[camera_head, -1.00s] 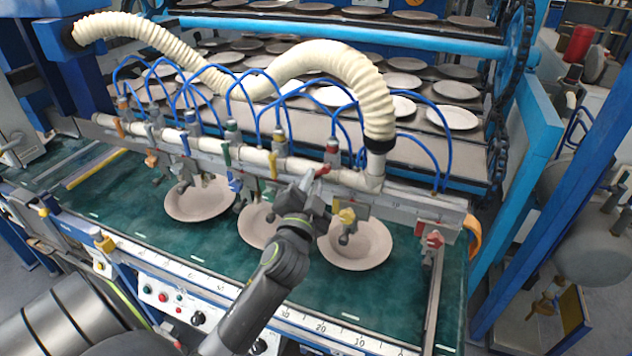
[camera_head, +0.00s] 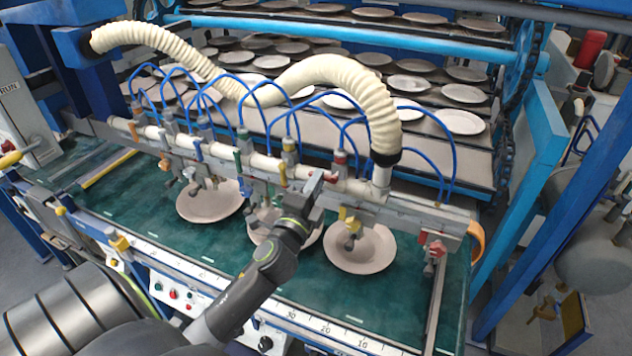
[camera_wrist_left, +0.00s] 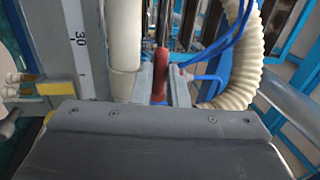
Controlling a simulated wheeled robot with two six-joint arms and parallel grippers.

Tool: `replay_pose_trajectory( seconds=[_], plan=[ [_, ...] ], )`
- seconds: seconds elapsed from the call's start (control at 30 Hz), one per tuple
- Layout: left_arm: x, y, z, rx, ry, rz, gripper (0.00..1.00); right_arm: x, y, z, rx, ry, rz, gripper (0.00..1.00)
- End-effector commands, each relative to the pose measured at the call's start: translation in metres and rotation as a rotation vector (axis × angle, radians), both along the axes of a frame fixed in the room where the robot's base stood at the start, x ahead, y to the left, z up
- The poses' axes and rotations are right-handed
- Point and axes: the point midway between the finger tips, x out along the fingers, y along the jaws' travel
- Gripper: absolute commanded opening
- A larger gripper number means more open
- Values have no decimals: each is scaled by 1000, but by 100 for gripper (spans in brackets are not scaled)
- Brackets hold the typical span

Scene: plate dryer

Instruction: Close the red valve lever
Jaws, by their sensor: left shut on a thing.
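The red valve lever (camera_wrist_left: 159,84) shows in the left wrist view as a red handle between the two grey fingers of my left gripper (camera_wrist_left: 162,83). The fingers are shut on it. In the head view my left gripper (camera_head: 314,186) is at the pipe rail, and a small red part (camera_head: 331,177) shows just right of its fingertips. The gripper and wrist hide most of the lever there, and its exact angle is hard to tell. My right gripper is not in view.
The white pipe rail (camera_head: 350,187) carries several coloured valves and blue hoses. Another red fitting (camera_head: 434,250) is at its right end. A thick cream hose (camera_head: 372,95) arches over the rail. Plates, such as one (camera_head: 362,255), lie on the green belt (camera_head: 160,233) below.

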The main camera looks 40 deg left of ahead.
Motion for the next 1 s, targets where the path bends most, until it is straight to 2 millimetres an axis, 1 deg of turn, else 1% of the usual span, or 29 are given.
replay_pose_trajectory(
  seconds=[0.2,0.57,0.6,0.73,0.77,1.0],
  plan=[
    [0,0,1,31,6,-1,0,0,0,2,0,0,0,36],
    [0,0,1,34,7,0,0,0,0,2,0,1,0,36],
    [0,0,2,34,7,0,16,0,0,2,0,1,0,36],
    [0,0,1,33,7,0,33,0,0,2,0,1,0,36],
    [0,0,1,33,7,0,35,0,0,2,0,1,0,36],
    [0,0,1,32,8,0,35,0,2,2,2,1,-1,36]
  ],
)
